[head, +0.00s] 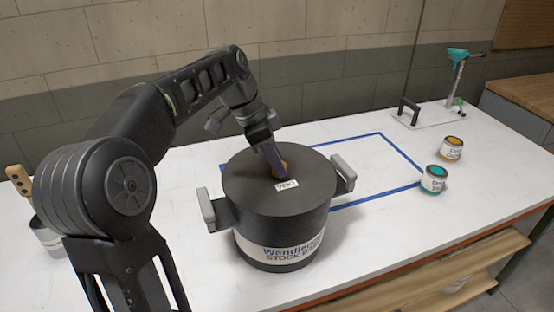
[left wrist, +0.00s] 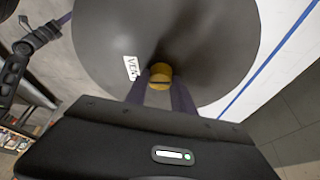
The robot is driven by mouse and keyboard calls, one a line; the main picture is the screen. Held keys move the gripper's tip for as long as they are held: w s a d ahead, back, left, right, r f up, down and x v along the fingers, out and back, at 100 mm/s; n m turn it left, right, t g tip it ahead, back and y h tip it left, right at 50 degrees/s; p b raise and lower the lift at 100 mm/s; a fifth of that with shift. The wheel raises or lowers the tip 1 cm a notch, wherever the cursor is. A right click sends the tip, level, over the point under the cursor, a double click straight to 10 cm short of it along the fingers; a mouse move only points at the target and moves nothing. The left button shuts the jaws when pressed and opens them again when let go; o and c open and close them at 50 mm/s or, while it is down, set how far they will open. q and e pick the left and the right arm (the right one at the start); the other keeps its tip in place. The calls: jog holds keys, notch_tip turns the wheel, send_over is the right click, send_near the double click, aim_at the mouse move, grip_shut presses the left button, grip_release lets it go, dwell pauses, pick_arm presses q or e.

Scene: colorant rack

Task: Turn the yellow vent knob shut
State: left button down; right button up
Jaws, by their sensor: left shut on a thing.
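The yellow vent knob (left wrist: 160,75) sits on the dark lid (left wrist: 210,45) of a black stock pot (head: 280,225). A white label (head: 286,185) on the lid lies beside it. My left gripper (head: 279,170) reaches down from above and is shut on the knob, with a finger on each side of it in the left wrist view (left wrist: 160,88). In the head view the fingers hide most of the knob. How far the knob is turned cannot be told. My right gripper is not in view.
The pot has grey side handles (head: 343,173). Blue tape (head: 385,197) marks a rectangle behind it. Two small paint cans, teal (head: 433,179) and orange (head: 451,149), stand to the right. A teal-topped stand (head: 457,75) is at the back right. A container with a wooden-handled tool (head: 18,180) is at the left.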

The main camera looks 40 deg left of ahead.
aim_at(264, 174)
pick_arm(q)
jog(key=shift+m, duration=0.3)
jog(key=c, duration=1.1)
grip_release()
jog(key=shift+o, duration=0.2)
jog(key=shift+r, duration=0.1)
jog(key=shift+a+r, duration=0.15)
jog(key=shift+r, duration=0.1)
jog(key=shift+v, duration=1.1)
jog(key=p+v, duration=0.5)
